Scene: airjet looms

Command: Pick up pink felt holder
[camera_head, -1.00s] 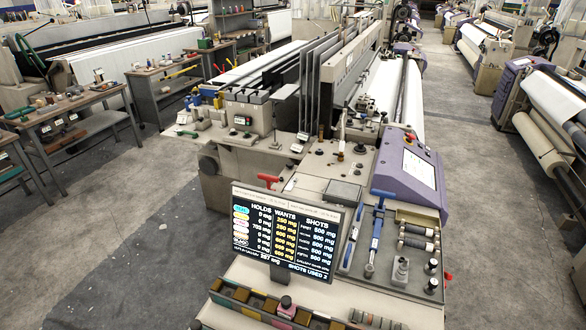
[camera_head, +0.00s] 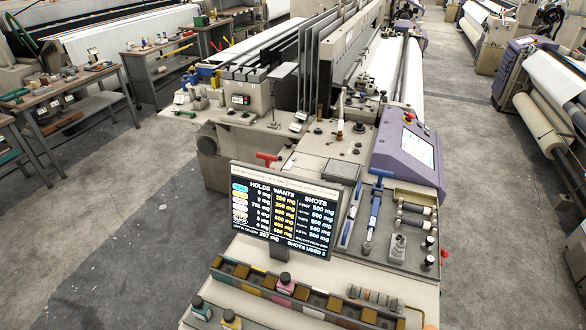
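A small bottle with a pink body and dark cap (camera_head: 285,283) stands at a long compartment tray (camera_head: 341,316) on the near console, below the screen. The tray has several compartments with brown and coloured parts. A teal bottle (camera_head: 201,309) and a yellow bottle (camera_head: 231,320) stand left of the tray, near the bottom edge. Neither of my grippers is in view.
A screen (camera_head: 286,212) listing holds, wants and shots stands behind the tray. A grey roll (camera_head: 375,297) lies right of the pink bottle. Blue-handled tools (camera_head: 375,210) lie on the panel at right. A workbench (camera_head: 70,90) stands far left, with open floor between.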

